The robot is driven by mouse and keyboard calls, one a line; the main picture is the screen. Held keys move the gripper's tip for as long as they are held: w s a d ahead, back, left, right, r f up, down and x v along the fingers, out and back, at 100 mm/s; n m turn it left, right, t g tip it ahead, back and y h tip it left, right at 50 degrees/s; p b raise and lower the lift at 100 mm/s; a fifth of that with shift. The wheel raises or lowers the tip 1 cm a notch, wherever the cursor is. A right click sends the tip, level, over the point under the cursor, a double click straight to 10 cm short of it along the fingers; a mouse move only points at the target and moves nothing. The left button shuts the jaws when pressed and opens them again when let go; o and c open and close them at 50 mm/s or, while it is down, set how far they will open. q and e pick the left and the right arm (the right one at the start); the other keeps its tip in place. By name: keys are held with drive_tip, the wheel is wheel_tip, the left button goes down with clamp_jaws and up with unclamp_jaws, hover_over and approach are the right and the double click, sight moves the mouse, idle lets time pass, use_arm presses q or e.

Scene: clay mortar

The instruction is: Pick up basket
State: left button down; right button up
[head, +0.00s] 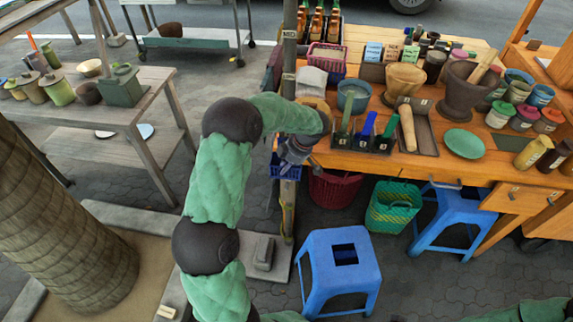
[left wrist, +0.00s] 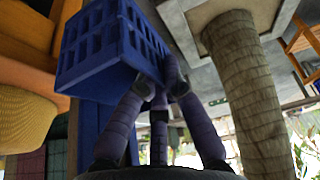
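A small blue basket (head: 284,172) with slotted walls is at the left end of the wooden table, beside the post and below the tabletop's edge. In the left wrist view the basket (left wrist: 105,45) is large and close. My left gripper (head: 299,149) is just above the basket in the head view. In the left wrist view its fingers (left wrist: 160,85) close in on the basket's near edge, with the wall between them. The exact contact is partly hidden by the fingers. My right gripper is outside the views.
A red basket (head: 334,188) and a green basket (head: 393,206) stand under the wooden table (head: 345,160). Blue stools (head: 340,265) stand in front. The post (head: 289,60) rises close to my left gripper. Bowls, jars and a mortar (head: 466,90) crowd the tabletop.

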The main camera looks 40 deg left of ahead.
use_arm(q)
drive_tip(key=shift+r, duration=0.1)
idle(0.3)
drive_tip(key=s+d+r+p, duration=0.2)
drive_tip(key=s+d+r, duration=0.1)
drive_tip(key=s, duration=0.3)
drive_tip(key=s+d+r+p, duration=0.1)
drive_tip(key=s+d+r, duration=0.2)
drive_tip(key=s+r, duration=0.2)
drive_tip(key=shift+s+d+r+p, duration=0.15)
drive_tip(key=shift+s+d+p, duration=0.25)
drive_tip(key=shift+s, duration=0.25)
drive_tip(key=shift+r, duration=0.5)
drive_tip(key=s+d+b, duration=0.1)
drive_tip(key=s+d, duration=0.3)
drive_tip(key=s, duration=0.4)
drive_tip(key=shift+s+d+b, duration=0.35)
drive_tip(key=shift+b, duration=0.05)
idle(0.7)
